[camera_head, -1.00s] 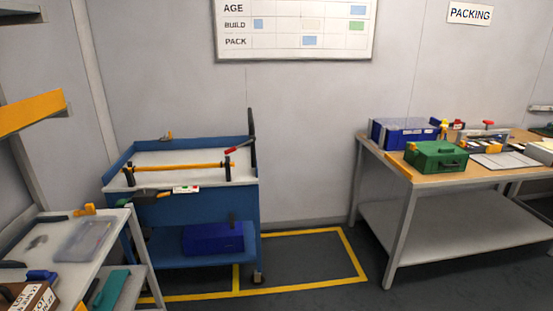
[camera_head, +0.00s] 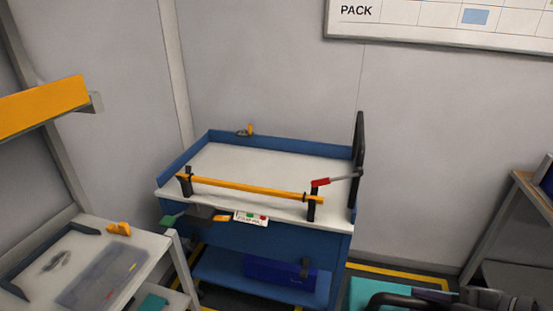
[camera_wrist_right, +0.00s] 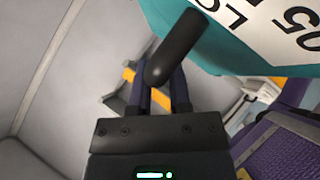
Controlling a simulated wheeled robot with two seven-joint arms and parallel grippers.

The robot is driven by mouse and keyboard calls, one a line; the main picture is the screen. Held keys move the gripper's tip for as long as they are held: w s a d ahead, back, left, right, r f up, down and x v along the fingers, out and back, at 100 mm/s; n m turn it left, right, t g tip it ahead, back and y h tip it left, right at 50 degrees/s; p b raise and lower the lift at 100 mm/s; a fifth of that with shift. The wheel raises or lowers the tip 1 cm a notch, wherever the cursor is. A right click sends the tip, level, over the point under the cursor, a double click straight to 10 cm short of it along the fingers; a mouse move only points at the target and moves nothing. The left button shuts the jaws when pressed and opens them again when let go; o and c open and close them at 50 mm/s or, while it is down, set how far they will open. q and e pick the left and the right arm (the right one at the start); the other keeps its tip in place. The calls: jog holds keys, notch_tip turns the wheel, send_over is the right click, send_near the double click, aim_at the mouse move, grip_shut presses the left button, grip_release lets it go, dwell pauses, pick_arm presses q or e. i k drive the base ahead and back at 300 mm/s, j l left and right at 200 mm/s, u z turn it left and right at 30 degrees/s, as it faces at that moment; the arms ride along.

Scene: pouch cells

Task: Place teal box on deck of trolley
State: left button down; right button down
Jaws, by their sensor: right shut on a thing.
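The teal box (camera_head: 368,292) is at the bottom edge of the head view, partly cut off. Its black handle (camera_head: 398,301) shows there. In the right wrist view the teal box (camera_wrist_right: 215,48) carries a white label with black print. My right gripper (camera_wrist_right: 163,88) is shut on the black handle (camera_wrist_right: 175,48). The blue trolley (camera_head: 270,240) stands ahead, left of the box. Its pale deck (camera_head: 265,168) is mostly bare, with a yellow bar (camera_head: 250,190) across the front between black posts. My left gripper is not in view.
A red-handled clamp (camera_head: 322,182) and a black upright handle (camera_head: 358,155) are at the deck's right. A blue case (camera_head: 278,271) sits on the lower shelf. A shelf unit (camera_head: 150,240) stands at left, a table (camera_head: 535,195) at right.

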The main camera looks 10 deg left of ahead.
aim_at(289, 185)
jog(key=i+u, duration=0.5)
jog(key=i+l+u, duration=0.25)
jog(key=i+u, duration=0.2)
jog(key=i, duration=0.55)
jog(key=u, duration=0.05)
